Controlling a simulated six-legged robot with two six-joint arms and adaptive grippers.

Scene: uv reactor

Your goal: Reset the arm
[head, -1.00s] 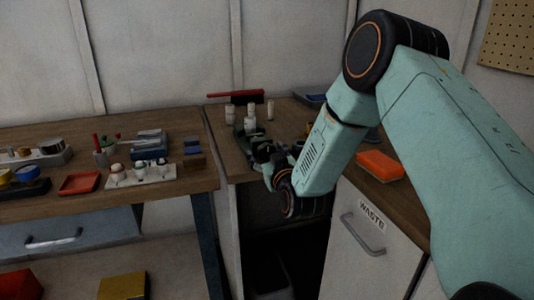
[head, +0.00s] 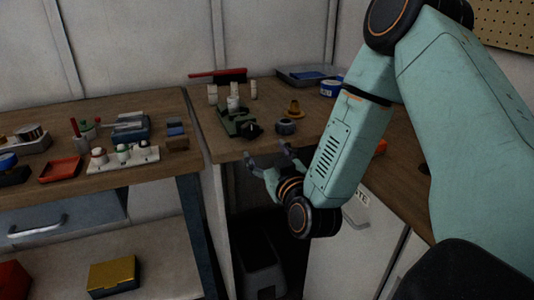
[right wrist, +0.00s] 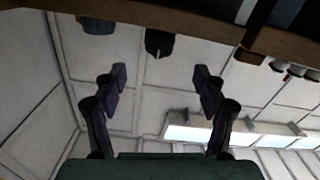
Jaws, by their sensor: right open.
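My right arm comes in from the right in the head view. Its gripper (head: 268,154) is open and empty, in front of the front edge of the right-hand bench (head: 218,146). In the right wrist view the two dark fingers of the right gripper (right wrist: 161,82) stand apart with nothing between them. A green fixture (head: 238,123) with white bottles stands on the bench beyond the gripper, apart from it. A dark knob-like part (head: 286,127) lies to its right. My left gripper is not in view.
A yellow-orange cone (head: 295,108), a blue roll (head: 331,88) and a red brush (head: 216,75) are further back. The left bench holds a red tray (head: 60,170) and a white rack (head: 123,159). A dark bin (head: 262,270) stands below in the gap.

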